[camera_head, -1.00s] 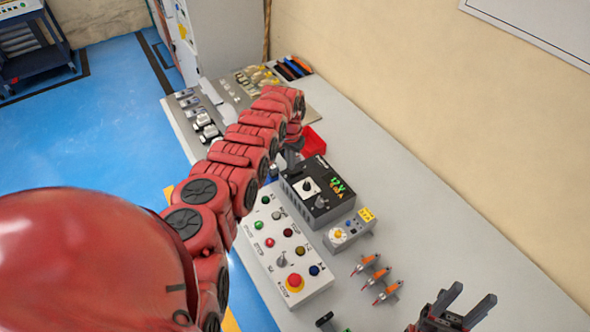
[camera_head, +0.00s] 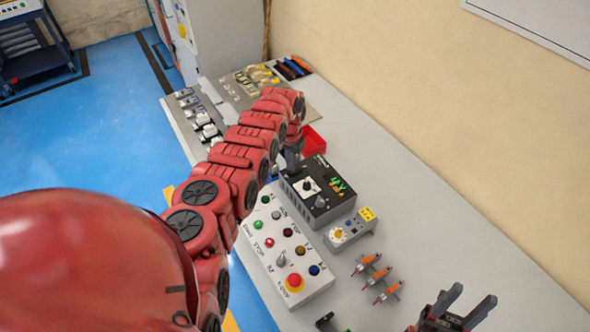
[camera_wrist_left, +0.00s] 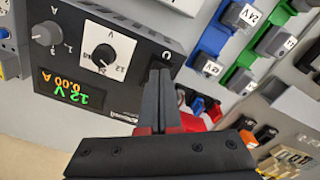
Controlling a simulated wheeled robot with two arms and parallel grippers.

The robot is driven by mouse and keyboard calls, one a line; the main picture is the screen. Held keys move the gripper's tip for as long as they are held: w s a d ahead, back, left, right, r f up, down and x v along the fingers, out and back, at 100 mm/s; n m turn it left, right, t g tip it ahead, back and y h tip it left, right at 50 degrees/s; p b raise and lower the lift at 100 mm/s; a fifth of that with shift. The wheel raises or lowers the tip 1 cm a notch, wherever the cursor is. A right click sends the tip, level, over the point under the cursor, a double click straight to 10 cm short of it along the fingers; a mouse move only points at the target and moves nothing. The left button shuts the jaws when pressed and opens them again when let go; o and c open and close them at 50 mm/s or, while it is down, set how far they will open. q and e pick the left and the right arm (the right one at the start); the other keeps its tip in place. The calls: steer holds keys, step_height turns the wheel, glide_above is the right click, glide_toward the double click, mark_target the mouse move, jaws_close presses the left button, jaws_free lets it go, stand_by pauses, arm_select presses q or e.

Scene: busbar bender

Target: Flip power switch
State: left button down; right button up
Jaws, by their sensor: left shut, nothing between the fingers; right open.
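The black power supply box (camera_head: 318,190) stands on the bench; it also shows in the left wrist view (camera_wrist_left: 115,30). Its lit display (camera_wrist_left: 72,90) reads 12 V and 0.00 A. On its face are a white-plated knob (camera_wrist_left: 105,55) and a grey knob (camera_wrist_left: 45,33). A small "O" mark (camera_wrist_left: 166,55) shows near the box's end. My left gripper (camera_wrist_left: 160,78) is shut and empty, its tips by that end of the box, hiding what lies directly behind them. In the head view my left gripper (camera_head: 291,160) is partly hidden by the arm. My right gripper (camera_head: 468,306) is open and empty at the lower right.
A grey control panel (camera_head: 283,240) with coloured buttons and a red emergency stop lies beside the box. A small grey device (camera_head: 350,232) and several orange-tipped parts (camera_head: 376,278) lie nearby. A red bin (camera_head: 312,140) is behind the gripper. The bench's right side is clear.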

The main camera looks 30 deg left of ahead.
arm_select(q)
steer(key=shift+f+b, duration=0.45)
steer(key=shift+f, duration=0.1)
steer(key=shift+r, duration=0.1)
steer(key=shift+r+p, duration=0.9)
steer(key=shift+p, duration=0.1)
step_height(320, 180, up, 5)
steer(key=p, duration=0.5)
steer(key=shift+r, duration=0.15)
